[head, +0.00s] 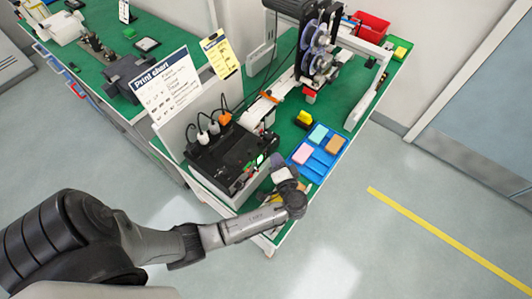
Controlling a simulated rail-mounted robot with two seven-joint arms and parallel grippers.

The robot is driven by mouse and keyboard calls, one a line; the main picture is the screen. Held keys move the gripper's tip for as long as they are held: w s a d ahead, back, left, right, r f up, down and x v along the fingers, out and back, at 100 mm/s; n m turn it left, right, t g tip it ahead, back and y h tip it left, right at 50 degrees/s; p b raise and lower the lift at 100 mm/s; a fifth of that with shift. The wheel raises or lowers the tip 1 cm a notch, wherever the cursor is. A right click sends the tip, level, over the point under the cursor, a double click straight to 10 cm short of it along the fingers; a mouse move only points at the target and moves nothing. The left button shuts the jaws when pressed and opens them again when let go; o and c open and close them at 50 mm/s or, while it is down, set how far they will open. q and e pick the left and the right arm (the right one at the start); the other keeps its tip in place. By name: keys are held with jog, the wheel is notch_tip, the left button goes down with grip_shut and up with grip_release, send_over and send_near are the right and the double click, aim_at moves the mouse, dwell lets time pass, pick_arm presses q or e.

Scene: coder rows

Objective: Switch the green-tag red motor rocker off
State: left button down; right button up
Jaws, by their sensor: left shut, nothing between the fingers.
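A black machine unit (222,152) on a pale base stands on the green bench top, with plugs on its top. Its front right face carries small controls, among them a small green-lit spot (260,159). I cannot make out which control is the green-tag red motor rocker, or its position. My left arm reaches in from the left, and my left gripper (279,163) is at the right end of this face, close to the controls. It is shut and empty; contact cannot be told. Its wrist hides part of the bench edge. My right gripper is not in view.
A blue tray (313,167) with coloured blocks lies right of my gripper. A yellow-and-black item (304,118) is behind it. A reel machine (318,50) and red bin (372,27) stand farther back. A print chart (170,86) stands at left. Floor in front is clear.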

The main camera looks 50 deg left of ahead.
pick_arm(q)
jog(key=d, duration=0.1)
jog(key=d+b, duration=0.1)
jog(key=d, duration=0.1)
jog(key=w+d+b, duration=0.1)
jog(key=d, duration=0.1)
jog(key=shift+f, duration=0.4)
jog(key=shift+a, duration=0.1)
dwell(0.4)
